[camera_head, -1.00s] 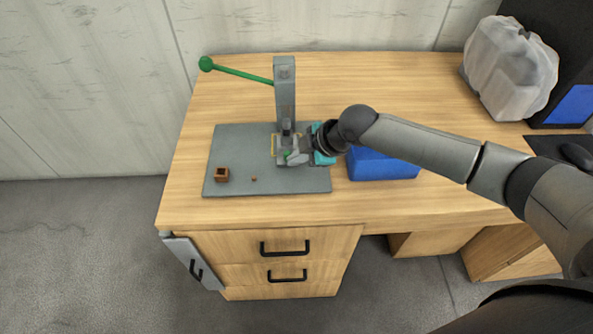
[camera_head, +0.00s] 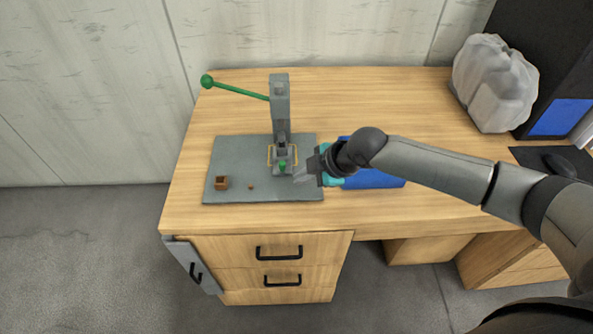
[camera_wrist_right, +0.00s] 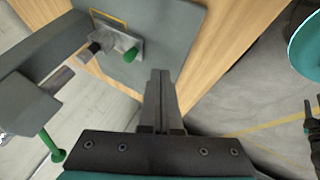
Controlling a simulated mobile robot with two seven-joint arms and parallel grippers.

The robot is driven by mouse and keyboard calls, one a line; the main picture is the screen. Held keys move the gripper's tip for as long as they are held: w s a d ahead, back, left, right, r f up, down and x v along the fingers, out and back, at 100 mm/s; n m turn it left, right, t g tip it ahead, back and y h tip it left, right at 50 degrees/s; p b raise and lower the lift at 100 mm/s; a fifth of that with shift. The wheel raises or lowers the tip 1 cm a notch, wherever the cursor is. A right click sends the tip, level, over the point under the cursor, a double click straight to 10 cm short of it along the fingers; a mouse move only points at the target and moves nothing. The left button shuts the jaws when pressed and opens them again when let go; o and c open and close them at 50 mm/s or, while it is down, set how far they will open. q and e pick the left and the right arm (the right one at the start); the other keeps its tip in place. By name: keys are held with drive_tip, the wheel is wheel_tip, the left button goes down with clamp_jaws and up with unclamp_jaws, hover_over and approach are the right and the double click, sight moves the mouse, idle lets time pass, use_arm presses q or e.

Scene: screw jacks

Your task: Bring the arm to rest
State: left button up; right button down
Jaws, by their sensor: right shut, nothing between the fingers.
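My right gripper (camera_head: 301,174) reaches in from the right over the grey mat (camera_head: 230,165) in the head view. Its fingers are shut and empty, as the right wrist view (camera_wrist_right: 160,80) also shows. They are just right of the grey press (camera_head: 281,105), apart from it. The press has a long green-knobbed lever (camera_head: 238,91) pointing up left. A small green part (camera_head: 282,166) sits on its base; it also shows in the wrist view (camera_wrist_right: 130,55). My left gripper is not in view.
A small brown box (camera_head: 221,183) and a tiny brown piece (camera_head: 250,187) lie on the mat. A blue bin (camera_head: 385,179) stands partly behind my right arm. A wrapped grey bundle (camera_head: 495,83) is at the back right. The table's back middle is clear.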

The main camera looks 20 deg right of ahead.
drive_tip(key=p+v, duration=0.1)
drive_tip(key=v, duration=0.5)
drive_tip(key=s+a+f+m, duration=0.2)
drive_tip(key=s+a+m, duration=0.3)
drive_tip(key=s+a, duration=0.55)
drive_tip(key=s+d+f+m+g+h, duration=0.2)
drive_tip(key=s+d+m+h, duration=0.2)
drive_tip(key=s+d+m, duration=0.6)
wheel_tip(320, 180, down, 21)
drive_tip(key=s+a+g, duration=0.1)
drive_tip(key=s+a, duration=0.1)
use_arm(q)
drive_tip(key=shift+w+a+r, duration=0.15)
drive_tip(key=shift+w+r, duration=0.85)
use_arm(e)
drive_tip(key=s+d+f+g, duration=0.1)
drive_tip(key=s+d+f, duration=0.2)
drive_tip(key=s+f, duration=1.1)
drive_tip(key=shift+s+f+n+g+h, duration=0.3)
drive_tip(key=shift+s+n+g, duration=0.1)
drive_tip(key=shift+s, duration=0.55)
